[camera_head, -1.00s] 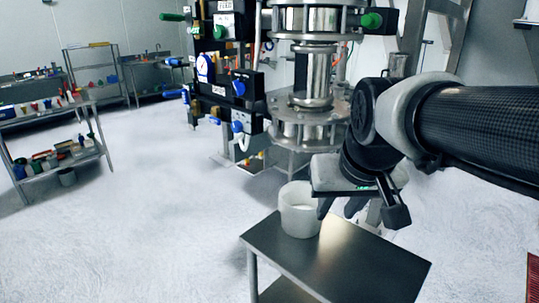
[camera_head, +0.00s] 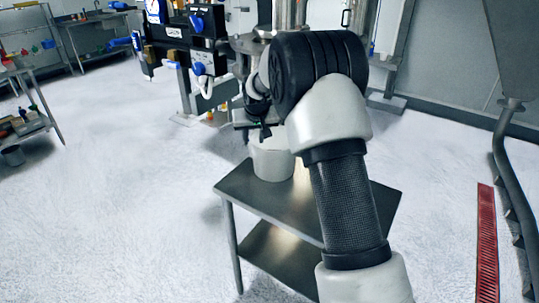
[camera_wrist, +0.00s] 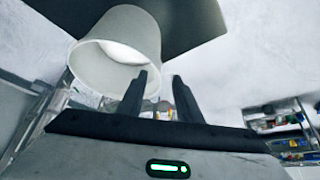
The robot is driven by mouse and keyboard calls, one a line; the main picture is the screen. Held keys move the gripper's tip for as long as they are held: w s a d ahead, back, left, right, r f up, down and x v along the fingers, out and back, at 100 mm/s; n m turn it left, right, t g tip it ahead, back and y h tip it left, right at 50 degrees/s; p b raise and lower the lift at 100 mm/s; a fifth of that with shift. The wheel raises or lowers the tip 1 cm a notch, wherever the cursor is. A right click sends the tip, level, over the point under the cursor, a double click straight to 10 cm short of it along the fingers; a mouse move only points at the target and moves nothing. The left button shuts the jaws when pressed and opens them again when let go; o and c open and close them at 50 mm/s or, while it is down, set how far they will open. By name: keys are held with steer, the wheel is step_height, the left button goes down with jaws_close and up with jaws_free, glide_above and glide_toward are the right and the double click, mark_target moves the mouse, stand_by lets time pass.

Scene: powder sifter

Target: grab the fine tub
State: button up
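A white tub (camera_head: 270,163), open at the top, stands upright on a small steel table (camera_head: 325,235). In the wrist view my gripper (camera_wrist: 160,76) shows two dark fingers parted with nothing clearly held. The tub (camera_wrist: 88,68) is beside and beyond the fingertips there, its mouth facing the camera. The left finger overlaps the tub's rim edge; I cannot tell whether it touches.
The sifter machine's blue-handled valves (camera_head: 198,68) stand behind the table. A shelf rack (camera_head: 40,85) is at the far left. A red floor grate (camera_head: 487,245) lies at the right. The floor left of the table is clear.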

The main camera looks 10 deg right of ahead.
mark_target(253, 147)
steer(key=x, duration=1)
steer(key=shift+d+p, duration=0.15)
steer(key=shift+p, duration=0.15)
jaws_close()
stand_by(0.9)
